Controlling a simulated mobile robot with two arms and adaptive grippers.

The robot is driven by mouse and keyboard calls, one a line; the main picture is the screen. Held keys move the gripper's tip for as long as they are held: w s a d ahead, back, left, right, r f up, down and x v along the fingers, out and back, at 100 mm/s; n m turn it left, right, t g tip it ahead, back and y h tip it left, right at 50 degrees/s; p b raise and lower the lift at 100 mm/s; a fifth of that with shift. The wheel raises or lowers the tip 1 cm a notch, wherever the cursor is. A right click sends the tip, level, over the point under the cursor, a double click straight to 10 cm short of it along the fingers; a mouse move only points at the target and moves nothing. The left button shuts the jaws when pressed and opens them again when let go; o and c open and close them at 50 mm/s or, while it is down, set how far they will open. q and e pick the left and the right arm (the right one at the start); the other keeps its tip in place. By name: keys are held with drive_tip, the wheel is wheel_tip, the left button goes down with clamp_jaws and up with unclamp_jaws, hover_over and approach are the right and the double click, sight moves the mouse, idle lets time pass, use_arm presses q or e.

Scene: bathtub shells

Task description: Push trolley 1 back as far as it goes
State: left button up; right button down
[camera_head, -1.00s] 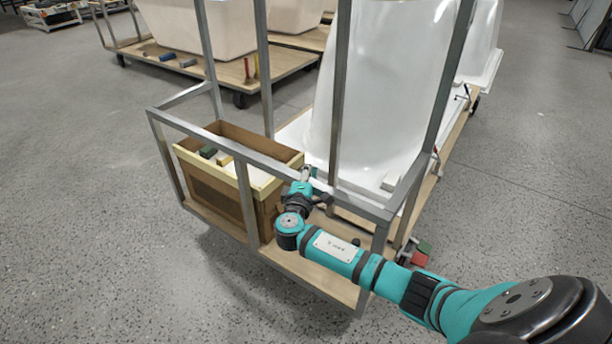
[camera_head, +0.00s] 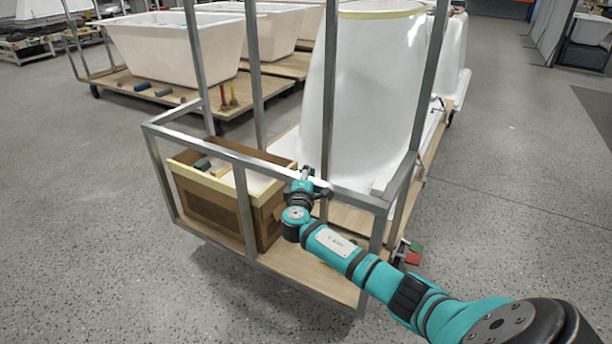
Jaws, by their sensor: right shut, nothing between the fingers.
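The trolley in front of me has a grey metal frame (camera_head: 272,160) and a wooden deck (camera_head: 285,262); I see no number on it. White tub shells (camera_head: 365,95) stand on its deck behind the front frame. My right gripper (camera_head: 307,176) is at the top front rail, near the middle upright. It is shut with nothing held; whether it touches the rail I cannot tell. My left gripper is not in view.
A wooden box (camera_head: 215,195) with small blocks in it sits on the deck at the left. Another trolley (camera_head: 150,90) with white tubs stands behind to the left. Bare grey floor (camera_head: 520,190) lies to the right.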

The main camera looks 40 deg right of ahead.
drive_tip(key=shift+w+d+r, duration=0.1)
drive_tip(key=shift+d+r, duration=0.1)
drive_tip(key=shift+r, duration=0.05)
drive_tip(key=c, duration=2)
unclamp_jaws()
drive_tip(key=shift+c, duration=0.2)
drive_tip(key=o, duration=1)
drive_tip(key=shift+f, duration=0.1)
drive_tip(key=shift+o, duration=0.2)
drive_tip(key=v, duration=1.2)
